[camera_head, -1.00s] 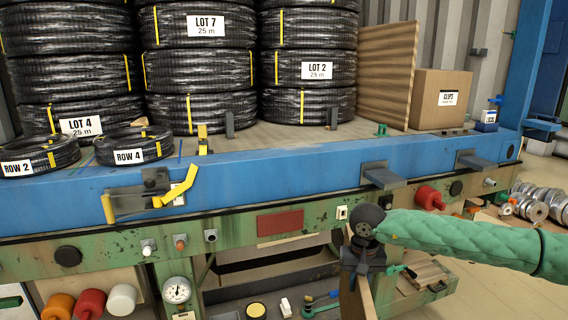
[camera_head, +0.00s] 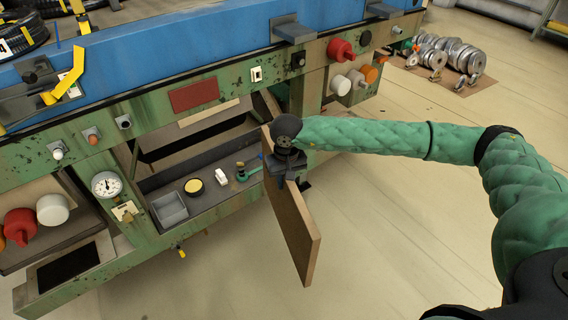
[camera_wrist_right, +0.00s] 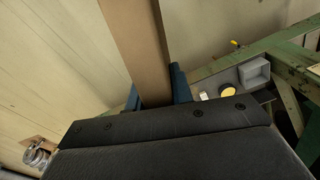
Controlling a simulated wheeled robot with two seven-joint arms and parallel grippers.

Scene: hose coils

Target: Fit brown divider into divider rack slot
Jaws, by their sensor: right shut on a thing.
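The brown divider (camera_head: 292,222) is a flat board that hangs tilted below my right gripper (camera_head: 283,172), in front of the green bench. My right gripper is shut on the upper part of the divider. In the right wrist view the divider (camera_wrist_right: 137,45) runs up between the two dark blue fingers of the gripper (camera_wrist_right: 155,95). The gripper covers part of the divider's upper end. My left gripper is not in view. I cannot make out a divider rack slot in these frames.
The green bench (camera_head: 135,240) has an open shelf bay (camera_head: 215,200) holding a grey bin (camera_head: 169,210), a yellow-topped round tin (camera_head: 194,187) and a white block (camera_head: 221,175). A blue beam (camera_head: 180,60) runs above. Metal rolls (camera_head: 465,62) lie at the far right.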

